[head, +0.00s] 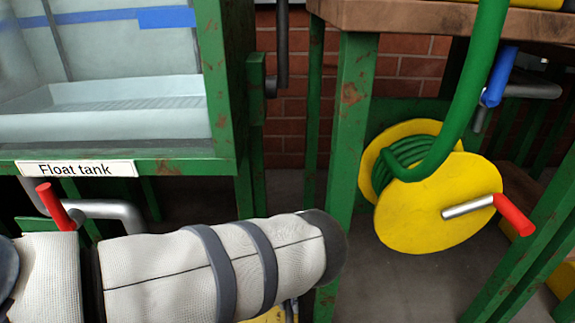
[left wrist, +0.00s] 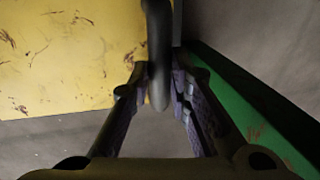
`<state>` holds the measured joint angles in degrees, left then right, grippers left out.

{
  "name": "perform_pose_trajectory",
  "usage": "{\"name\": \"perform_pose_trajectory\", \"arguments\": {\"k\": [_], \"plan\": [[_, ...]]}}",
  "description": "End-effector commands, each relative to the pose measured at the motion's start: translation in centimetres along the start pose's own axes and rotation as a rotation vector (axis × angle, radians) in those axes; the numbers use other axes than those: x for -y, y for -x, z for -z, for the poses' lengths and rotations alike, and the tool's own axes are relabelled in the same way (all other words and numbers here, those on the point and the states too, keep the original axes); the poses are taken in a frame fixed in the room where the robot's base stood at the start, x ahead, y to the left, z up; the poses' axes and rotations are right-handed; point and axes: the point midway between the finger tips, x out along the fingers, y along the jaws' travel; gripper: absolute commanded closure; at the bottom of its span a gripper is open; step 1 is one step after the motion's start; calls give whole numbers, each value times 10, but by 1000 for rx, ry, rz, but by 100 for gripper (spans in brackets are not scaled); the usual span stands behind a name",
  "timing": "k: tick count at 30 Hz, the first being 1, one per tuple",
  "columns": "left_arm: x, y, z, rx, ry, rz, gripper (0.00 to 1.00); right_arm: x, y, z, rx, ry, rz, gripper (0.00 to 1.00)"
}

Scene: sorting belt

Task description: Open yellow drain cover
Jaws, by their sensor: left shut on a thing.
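The yellow drain cover (left wrist: 70,60) fills the upper left of the left wrist view, a scuffed flat panel. A small strip of yellow (head: 262,316), likely the same cover, shows at the bottom of the head view, mostly hidden behind my left arm. A dark curved handle (left wrist: 158,40) comes down in front of the cover's right side. My left gripper (left wrist: 160,88) is shut on this handle, with a finger on each side. In the head view only a bit of the left gripper (head: 291,309) shows below my forearm. My right gripper is not in view.
A green metal post (left wrist: 245,105) runs close along the right side of the left gripper. The float tank (head: 110,105), in a green frame, stands at upper left. A yellow hose reel (head: 425,225) with a red-handled crank stands at right. Grey floor lies between.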

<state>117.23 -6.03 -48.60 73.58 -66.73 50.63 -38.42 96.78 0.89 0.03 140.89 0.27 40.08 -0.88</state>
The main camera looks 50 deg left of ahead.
Motion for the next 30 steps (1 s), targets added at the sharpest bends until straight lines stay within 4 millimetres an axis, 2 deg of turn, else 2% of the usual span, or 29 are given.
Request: {"name": "perform_pose_trajectory", "arguments": {"k": [1, 2, 4, 5, 13, 15, 17, 24, 30], "plan": [[0, 0, 0, 0, 0, -1, 100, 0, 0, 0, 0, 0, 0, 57], [0, 0, 0, 0, 0, -1, 80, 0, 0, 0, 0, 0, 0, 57], [-1, 0, 0, 0, 0, -1, 64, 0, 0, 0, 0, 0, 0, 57], [-1, 0, 0, 0, 0, -1, 62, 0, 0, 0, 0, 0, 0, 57], [0, 1, 0, 0, 0, -1, 62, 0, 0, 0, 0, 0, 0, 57], [0, 7, -1, 1, 1, -1, 62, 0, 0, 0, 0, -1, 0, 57], [0, 18, -1, 3, 2, -2, 62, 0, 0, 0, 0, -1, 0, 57], [0, 83, -1, 4, 2, -1, 62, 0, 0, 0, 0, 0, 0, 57], [0, 115, 0, 1, 1, 0, 62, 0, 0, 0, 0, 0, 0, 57]]}}
